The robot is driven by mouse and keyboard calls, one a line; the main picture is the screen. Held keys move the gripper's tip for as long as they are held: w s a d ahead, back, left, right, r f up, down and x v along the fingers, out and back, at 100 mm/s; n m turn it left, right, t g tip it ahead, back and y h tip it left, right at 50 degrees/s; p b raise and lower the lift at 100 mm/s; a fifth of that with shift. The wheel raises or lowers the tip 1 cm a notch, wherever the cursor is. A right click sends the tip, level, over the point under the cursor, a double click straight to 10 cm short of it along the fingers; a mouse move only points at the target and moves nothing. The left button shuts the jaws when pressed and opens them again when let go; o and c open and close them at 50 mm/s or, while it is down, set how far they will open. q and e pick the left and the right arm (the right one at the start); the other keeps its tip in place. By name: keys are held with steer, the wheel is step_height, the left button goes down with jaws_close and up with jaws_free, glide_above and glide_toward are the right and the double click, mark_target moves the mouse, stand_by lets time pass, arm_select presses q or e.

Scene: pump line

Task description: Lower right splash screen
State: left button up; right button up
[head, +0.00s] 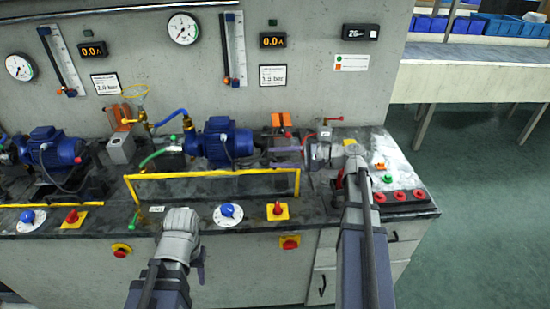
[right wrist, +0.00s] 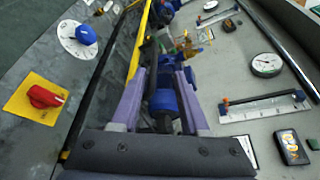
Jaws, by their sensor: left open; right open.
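The right splash screen (head: 298,184) is a clear panel with a yellow frame, standing upright at the bench front before the right pump. In the right wrist view its yellow edge (right wrist: 141,40) runs beside one finger. My right gripper (head: 282,152) is open, pointing left just behind the screen's right end; in the right wrist view its two purple fingers (right wrist: 163,75) are apart. I cannot tell whether a finger touches the frame. My left gripper (head: 190,250) is open in front of the bench, below the screen; its fingers are mostly hidden.
The right pump's blue motor (head: 220,140) stands behind the screen. A blue dial (head: 228,212) and red knob (head: 277,210) sit on the ledge before it. Red buttons (head: 398,196) are at the right end. A yellow strip (head: 45,205) lies low before the left pump.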

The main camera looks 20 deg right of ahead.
mark_target(257, 160)
steer(key=shift+w+a+f+b, duration=0.2)
steer(key=shift+f+b, duration=0.05)
steer(key=shift+f, duration=0.2)
steer(key=shift+w+a+f+b, duration=0.15)
steer(key=shift+a+f+b, duration=0.05)
steer(key=shift+f, duration=0.25)
steer(key=shift+w, duration=0.1)
steer(key=shift+w+a, duration=0.1)
steer(key=shift+a, duration=0.2)
steer(key=b+x, duration=0.1)
steer(key=x, duration=0.6)
arm_select(q)
steer(key=f, duration=0.3)
steer(key=shift+w+d, duration=0.15)
steer(key=shift+w, duration=0.05)
arm_select(e)
steer(key=shift+c, duration=0.4)
jaws_close()
